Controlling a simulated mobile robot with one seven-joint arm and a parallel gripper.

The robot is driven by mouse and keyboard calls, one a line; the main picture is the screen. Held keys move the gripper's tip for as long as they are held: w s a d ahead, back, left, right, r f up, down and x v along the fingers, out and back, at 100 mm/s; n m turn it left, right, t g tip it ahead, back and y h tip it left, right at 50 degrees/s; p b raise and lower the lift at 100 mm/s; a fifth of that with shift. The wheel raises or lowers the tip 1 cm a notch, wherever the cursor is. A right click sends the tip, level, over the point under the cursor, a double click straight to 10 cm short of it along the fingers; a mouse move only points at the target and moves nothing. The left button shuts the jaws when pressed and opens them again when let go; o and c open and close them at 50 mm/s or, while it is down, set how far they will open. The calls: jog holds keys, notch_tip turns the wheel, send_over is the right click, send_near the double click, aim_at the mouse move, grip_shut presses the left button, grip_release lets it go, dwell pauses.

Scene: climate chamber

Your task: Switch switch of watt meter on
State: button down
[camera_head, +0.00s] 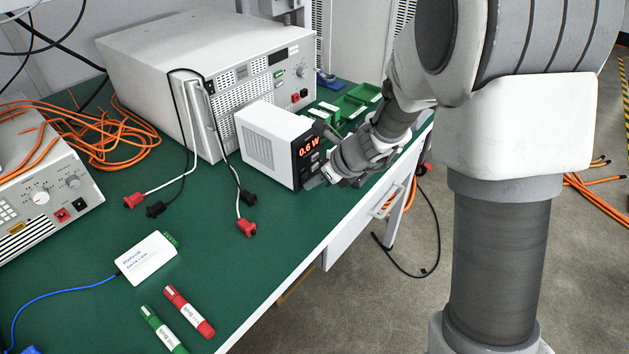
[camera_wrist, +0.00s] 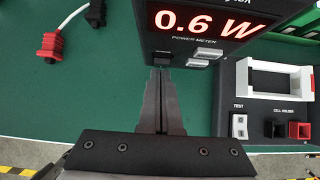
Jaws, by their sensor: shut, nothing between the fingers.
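The watt meter (camera_head: 270,143) is a white box with a black front on the green bench. Its red display reads 0.6 W and is labelled POWER METER in the wrist view (camera_wrist: 205,25). Below the display are two light buttons and a dark switch (camera_wrist: 162,58) at the lower left of the panel. My gripper (camera_wrist: 160,75) is shut and empty, its fingertips just at or in front of the dark switch. Whether they touch it I cannot tell. In the head view my gripper (camera_head: 322,180) is at the meter's front, its tips partly hidden.
A cell holder (camera_wrist: 275,95) with a TEST switch stands right of the meter in the wrist view. A large white power unit (camera_head: 215,75) stands behind. Red and black leads (camera_head: 246,227) lie left of the meter.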

jog(key=shift+r+p, duration=0.75)
jog(key=shift+r, duration=0.15)
jog(key=shift+f, duration=0.1)
